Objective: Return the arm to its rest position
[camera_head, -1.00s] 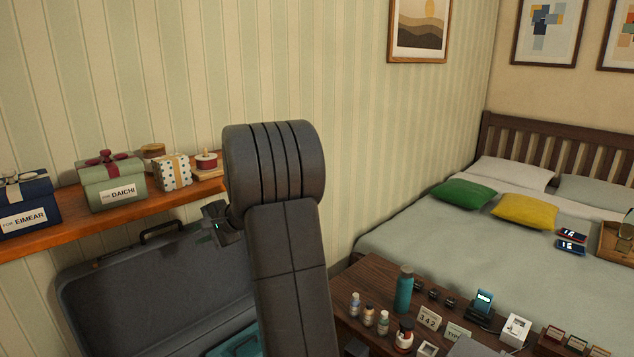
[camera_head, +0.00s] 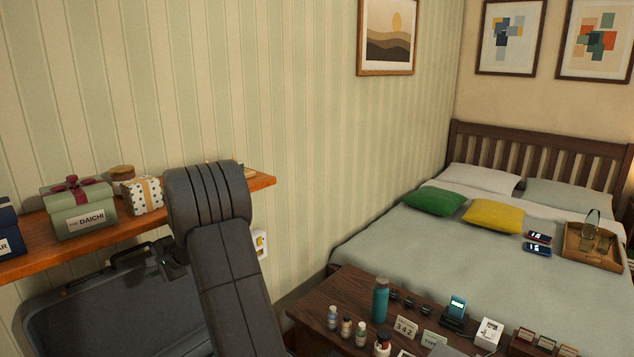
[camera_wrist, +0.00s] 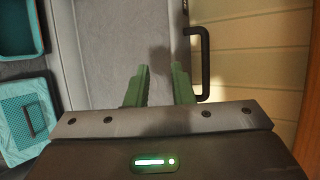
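My arm (camera_head: 215,245) is dark grey and folded upward in the left half of the head view. In the wrist view my gripper (camera_wrist: 161,72) has two green fingers with a clear gap between them and nothing in it. It is over the grey suitcase (camera_wrist: 100,50), beside its black handle (camera_wrist: 203,62). In the head view my gripper is mostly hidden by the arm, and the open suitcase (camera_head: 100,310) lies behind and left of it, below the wall shelf.
A wooden shelf (camera_head: 262,182) holds gift boxes, including a green one (camera_head: 78,208), close behind my arm. A dark wooden table (camera_head: 320,300) with a teal bottle (camera_head: 380,300) and small items stands right. Beyond it is a bed (camera_head: 430,245). Teal containers (camera_wrist: 25,115) lie left in the wrist view.

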